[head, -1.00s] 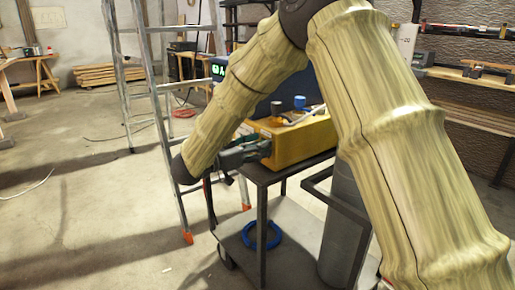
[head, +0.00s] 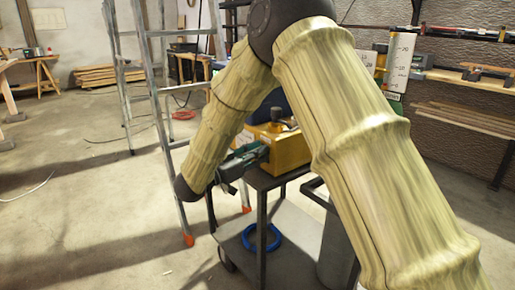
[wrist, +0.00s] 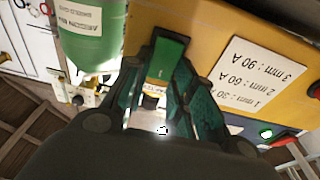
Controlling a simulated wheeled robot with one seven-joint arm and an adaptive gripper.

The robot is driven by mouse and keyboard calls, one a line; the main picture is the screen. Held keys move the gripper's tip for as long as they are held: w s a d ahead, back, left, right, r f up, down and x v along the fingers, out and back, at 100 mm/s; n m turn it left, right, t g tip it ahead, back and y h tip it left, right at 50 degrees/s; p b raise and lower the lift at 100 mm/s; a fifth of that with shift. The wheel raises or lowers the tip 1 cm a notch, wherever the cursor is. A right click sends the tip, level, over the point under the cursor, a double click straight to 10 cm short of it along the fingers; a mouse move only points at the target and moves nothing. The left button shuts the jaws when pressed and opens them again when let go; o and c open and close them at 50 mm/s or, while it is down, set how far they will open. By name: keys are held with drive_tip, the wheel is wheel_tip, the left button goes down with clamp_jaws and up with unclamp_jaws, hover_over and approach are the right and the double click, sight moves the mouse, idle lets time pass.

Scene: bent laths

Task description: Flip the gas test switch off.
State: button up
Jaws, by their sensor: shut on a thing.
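The yellow welding box (head: 290,152) stands on the dark cart, partly hidden behind my arm; its yellow panel (wrist: 205,25) fills the top of the wrist view. My gripper (head: 259,155) reaches the left end of the box. A small dark part (wrist: 150,102) with a yellow-and-white label shows between the fingers.
A green argon cylinder (wrist: 92,38) is close to the fingers on the left in the wrist view. A white settings card (wrist: 262,75) and a lit green lamp (wrist: 266,134) are to the right. A ladder (head: 165,120) stands left of the cart (head: 240,243).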

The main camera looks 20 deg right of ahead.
drive_tip(key=shift+a+f+t+h+p, duration=0.1)
drive_tip(key=shift+f+t+h+p, duration=0.25)
drive_tip(key=shift+h, duration=0.55)
drive_tip(key=o, duration=1)
drive_tip(key=shift+r, duration=0.1)
drive_tip(key=shift+a, duration=0.1)
drive_tip(key=v, duration=1.2)
drive_tip(key=shift+r, duration=0.1)
drive_tip(key=shift+s, duration=0.1)
